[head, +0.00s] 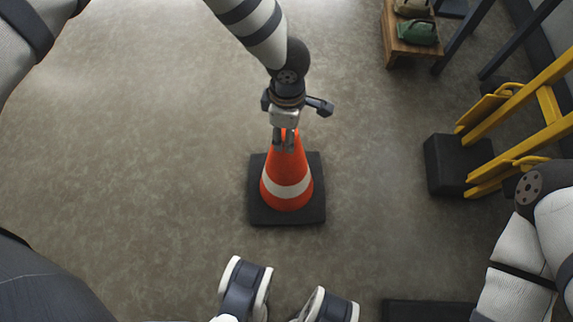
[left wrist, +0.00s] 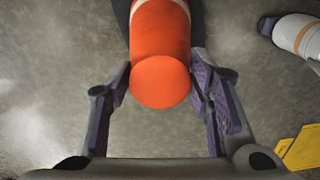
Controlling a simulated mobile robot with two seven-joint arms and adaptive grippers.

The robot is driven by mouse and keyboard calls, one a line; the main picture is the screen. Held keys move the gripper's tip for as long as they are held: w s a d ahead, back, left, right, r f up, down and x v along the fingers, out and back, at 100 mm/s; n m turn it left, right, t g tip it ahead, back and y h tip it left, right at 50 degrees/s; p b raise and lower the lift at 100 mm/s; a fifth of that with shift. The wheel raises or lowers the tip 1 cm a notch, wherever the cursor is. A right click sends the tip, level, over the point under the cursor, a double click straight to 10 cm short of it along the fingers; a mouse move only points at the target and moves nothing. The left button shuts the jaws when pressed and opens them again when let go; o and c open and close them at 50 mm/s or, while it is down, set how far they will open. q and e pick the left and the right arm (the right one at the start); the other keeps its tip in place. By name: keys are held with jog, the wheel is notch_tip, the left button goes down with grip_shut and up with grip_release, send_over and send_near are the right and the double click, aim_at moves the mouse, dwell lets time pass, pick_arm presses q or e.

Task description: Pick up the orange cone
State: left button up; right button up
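The orange cone (head: 288,168) stands upright on the floor in the middle of the head view. It has one white band and a square black base (head: 262,216). My left gripper (head: 283,137) reaches down from above, with its fingers around the cone's tip. In the left wrist view the cone's rounded orange top (left wrist: 160,80) lies between the two purple-padded fingers (left wrist: 161,66). Both pads are very close to its sides; I cannot tell whether they press on it. My right arm shows at the right edge, but its gripper does not.
A yellow frame (head: 545,105) with a black block (head: 455,165) stands to the right. A wooden stand (head: 405,48) with a green item (head: 417,32) is at the back right. The floor left of the cone is clear.

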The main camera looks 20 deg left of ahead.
pick_arm(q)
grip_shut()
jog(key=shift+w, duration=0.1)
jog(key=shift+r, duration=0.2)
jog(key=shift+r, duration=0.25)
notch_tip(320, 180, up, 3)
jog(key=shift+f+p, duration=0.15)
jog(key=shift+p, duration=0.35)
jog(key=s+d+r+p, duration=0.1)
jog(key=s+r, duration=0.3)
jog(key=s, duration=0.3)
jog(key=s+r+p, duration=0.1)
jog(key=s+r, duration=0.4)
jog(key=s, duration=0.2)
jog(key=shift+d+r+p, duration=0.25)
jog(key=shift+d+p, duration=0.1)
jog(key=shift+d, duration=0.05)
jog(key=shift+w, duration=0.1)
